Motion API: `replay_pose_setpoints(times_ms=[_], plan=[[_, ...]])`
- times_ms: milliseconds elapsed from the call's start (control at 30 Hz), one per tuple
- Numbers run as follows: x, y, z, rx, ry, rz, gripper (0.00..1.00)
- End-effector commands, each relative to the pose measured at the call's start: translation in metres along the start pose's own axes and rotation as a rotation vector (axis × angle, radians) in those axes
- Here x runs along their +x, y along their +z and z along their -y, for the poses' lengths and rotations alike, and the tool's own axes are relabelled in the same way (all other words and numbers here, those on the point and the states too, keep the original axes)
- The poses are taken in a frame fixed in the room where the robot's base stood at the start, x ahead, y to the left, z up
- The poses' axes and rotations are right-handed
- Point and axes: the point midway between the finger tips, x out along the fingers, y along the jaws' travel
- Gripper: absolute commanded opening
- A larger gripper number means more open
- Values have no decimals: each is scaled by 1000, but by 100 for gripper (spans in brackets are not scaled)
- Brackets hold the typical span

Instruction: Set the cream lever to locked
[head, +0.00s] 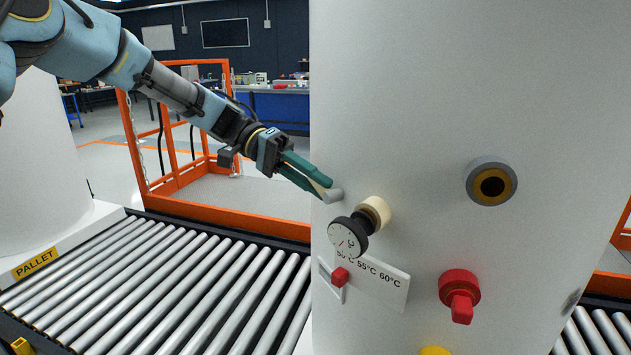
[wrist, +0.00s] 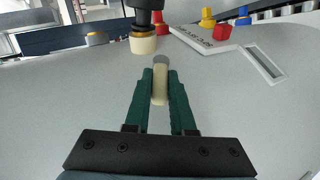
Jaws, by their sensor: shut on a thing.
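The cream lever (wrist: 160,86) lies between the two green fingers of my gripper (wrist: 160,90) in the wrist view, with its grey round pivot (wrist: 161,60) just past the fingertips. In the head view my gripper (head: 316,186) reaches in from the upper left to the left edge of the white tank (head: 420,80). It is shut on the lever, and only a little cream shows beside the grey pivot (head: 334,196). No locked marking is readable near the lever.
A dial gauge (head: 348,237) on a cream collar (head: 375,212) sticks out close to the lever. A red slider (head: 340,277) on a temperature plate, a red knob (head: 460,293) and a grey-and-yellow port (head: 492,182) are also on the tank. A roller conveyor (head: 160,285) runs at lower left.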

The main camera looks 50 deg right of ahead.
Motion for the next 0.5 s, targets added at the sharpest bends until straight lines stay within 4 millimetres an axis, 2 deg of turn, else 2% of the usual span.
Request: replay_pose_setpoints(times_ms=[400, 433, 500], plan=[[0, 0, 0, -3, 5, -1, 0], [0, 0, 0, -3, 5, -1, 25], [0, 0, 0, -3, 5, -1, 33]])
